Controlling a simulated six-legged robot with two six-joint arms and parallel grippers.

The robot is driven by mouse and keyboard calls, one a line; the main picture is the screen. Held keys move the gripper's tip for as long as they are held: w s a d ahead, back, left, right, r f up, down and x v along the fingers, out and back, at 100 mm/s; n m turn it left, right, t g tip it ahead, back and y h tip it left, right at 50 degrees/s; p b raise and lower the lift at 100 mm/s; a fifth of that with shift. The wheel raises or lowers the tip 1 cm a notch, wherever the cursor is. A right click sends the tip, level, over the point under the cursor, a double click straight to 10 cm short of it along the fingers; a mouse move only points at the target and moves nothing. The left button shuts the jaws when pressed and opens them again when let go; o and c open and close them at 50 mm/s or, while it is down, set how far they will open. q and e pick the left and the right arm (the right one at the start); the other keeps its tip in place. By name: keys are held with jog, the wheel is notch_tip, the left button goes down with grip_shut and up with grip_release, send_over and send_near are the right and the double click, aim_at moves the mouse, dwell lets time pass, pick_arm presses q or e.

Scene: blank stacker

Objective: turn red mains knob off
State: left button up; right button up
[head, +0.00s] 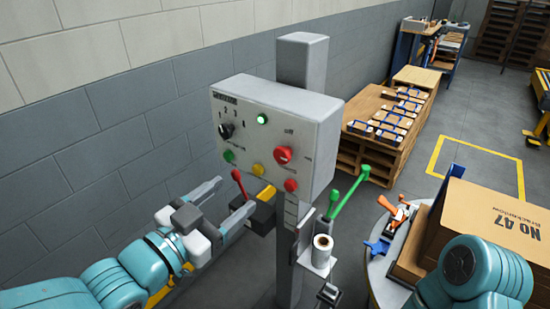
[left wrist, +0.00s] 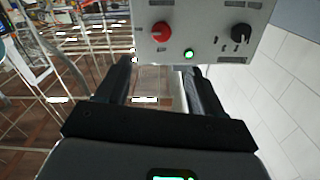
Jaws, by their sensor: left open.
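The red mains knob (head: 283,155) is on the right part of the front of a grey control box (head: 315,125), below an "off" marking. It also shows in the left wrist view (left wrist: 161,30), near the top. My left gripper (head: 236,195) is open and empty, below and left of the box face and apart from the knob. In the left wrist view its two dark fingers (left wrist: 157,68) stand apart, with the knob beyond them. My right gripper is not in view; only part of my right arm shows at the lower right.
The box also has a black knob (head: 226,130), a lit lamp (head: 262,118) and several coloured buttons. A carton (head: 492,235) is at right.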

aim_at(280, 157)
pick_arm(q)
jog(key=p+x, duration=0.3)
jog(key=x, duration=1.2)
jog(key=shift+a+f, duration=0.1)
jog(key=c, duration=1.1)
